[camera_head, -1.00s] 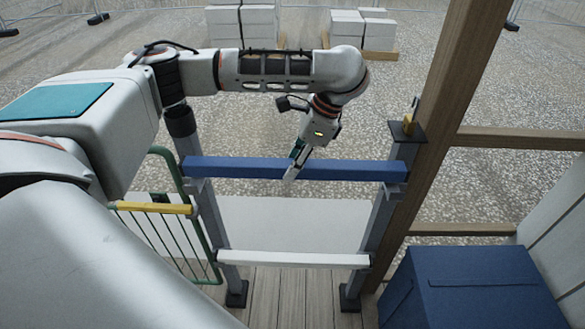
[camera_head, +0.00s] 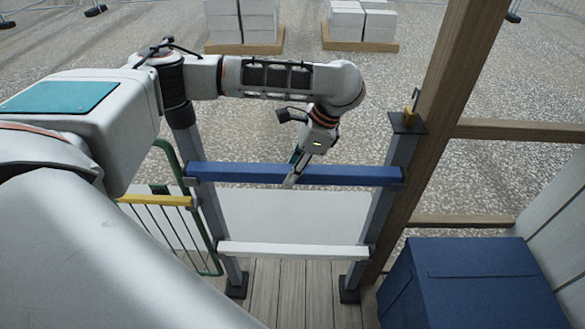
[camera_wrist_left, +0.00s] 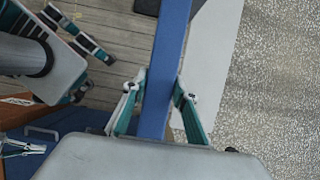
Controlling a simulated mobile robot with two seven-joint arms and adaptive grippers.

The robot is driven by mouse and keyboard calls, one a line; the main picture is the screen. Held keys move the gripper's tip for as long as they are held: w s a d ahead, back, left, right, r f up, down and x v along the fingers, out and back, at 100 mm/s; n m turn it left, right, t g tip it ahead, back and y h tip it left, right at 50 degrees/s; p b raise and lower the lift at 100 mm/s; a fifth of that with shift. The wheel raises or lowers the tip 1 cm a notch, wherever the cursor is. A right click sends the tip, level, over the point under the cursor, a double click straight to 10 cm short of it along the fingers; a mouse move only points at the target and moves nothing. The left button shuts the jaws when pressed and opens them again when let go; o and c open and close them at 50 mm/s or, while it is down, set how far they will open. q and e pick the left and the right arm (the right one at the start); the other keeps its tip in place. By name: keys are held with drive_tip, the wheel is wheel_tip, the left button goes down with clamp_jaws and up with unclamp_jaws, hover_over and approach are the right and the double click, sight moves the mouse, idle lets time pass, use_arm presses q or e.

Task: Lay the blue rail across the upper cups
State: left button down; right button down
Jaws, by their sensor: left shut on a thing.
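The blue rail (camera_head: 335,175) spans the two grey posts in the head view, roughly level. Its left end is at the left upper cup (camera_head: 188,182) and its right end is at the right post (camera_head: 385,205), by the cup there. I cannot tell whether the ends rest fully in the cups. My left gripper (camera_head: 291,180) is shut on the rail near its middle, from above. In the left wrist view the rail (camera_wrist_left: 168,60) runs between its teal fingers. My right gripper (camera_wrist_left: 80,35) shows at the top left of that view, fingers apart and empty.
A white rail (camera_head: 295,250) crosses the posts lower down. A yellow-topped green barrier (camera_head: 155,200) stands at the left post. A blue box (camera_head: 465,285) is at the lower right, beside a wooden upright (camera_head: 440,110). White blocks on pallets stand far behind on gravel.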

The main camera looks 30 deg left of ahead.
use_arm(q)
drive_tip(key=c, duration=1.5)
unclamp_jaws()
drive_tip(key=v, duration=1.2)
